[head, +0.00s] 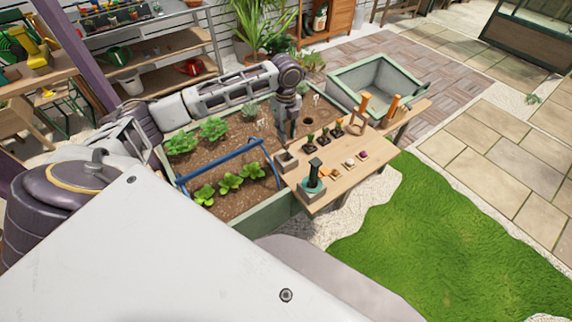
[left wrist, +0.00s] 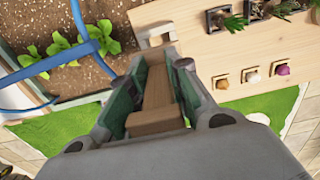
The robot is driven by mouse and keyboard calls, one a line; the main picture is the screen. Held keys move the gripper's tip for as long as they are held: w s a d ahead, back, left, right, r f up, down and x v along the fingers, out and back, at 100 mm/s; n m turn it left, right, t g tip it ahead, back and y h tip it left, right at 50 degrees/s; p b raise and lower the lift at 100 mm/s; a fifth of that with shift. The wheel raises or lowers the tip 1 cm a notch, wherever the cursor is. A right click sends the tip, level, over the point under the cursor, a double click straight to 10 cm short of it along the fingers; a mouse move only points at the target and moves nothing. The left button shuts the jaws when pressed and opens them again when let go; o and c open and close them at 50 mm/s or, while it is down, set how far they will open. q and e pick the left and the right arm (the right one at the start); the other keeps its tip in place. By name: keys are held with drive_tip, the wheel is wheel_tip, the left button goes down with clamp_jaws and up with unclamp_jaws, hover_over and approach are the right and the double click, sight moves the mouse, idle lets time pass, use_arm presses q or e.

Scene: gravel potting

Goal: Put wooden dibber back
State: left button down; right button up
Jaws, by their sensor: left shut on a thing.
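My left gripper (head: 285,140) points down over the left end of the wooden shelf, at the edge of the planting bed. In the left wrist view, the gripper (left wrist: 155,85) is shut on the wooden dibber (left wrist: 158,95), a brown wooden piece with a blocky end towards the camera. A pale square holder (left wrist: 143,40) lies just beyond the fingertips; it also shows in the head view (head: 287,163) under the gripper. I cannot tell whether the dibber's far end is inside the holder or above it. My right gripper is not in view.
A blue rail (head: 225,163) crosses the bed (head: 230,207) beside my gripper. Two orange-brown upright tools (head: 393,104) stand at the shelf's far end.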

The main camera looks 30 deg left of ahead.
sight(286, 149)
use_arm(q)
drive_tip(key=shift+f, duration=0.1)
drive_tip(key=shift+f, duration=2.35)
drive_tip(key=shift+f, duration=2.5)
drive_tip(key=shift+f, duration=0.1)
drive_tip(key=c, duration=1.3)
unclamp_jaws()
drive_tip(key=shift+r, duration=6.1)
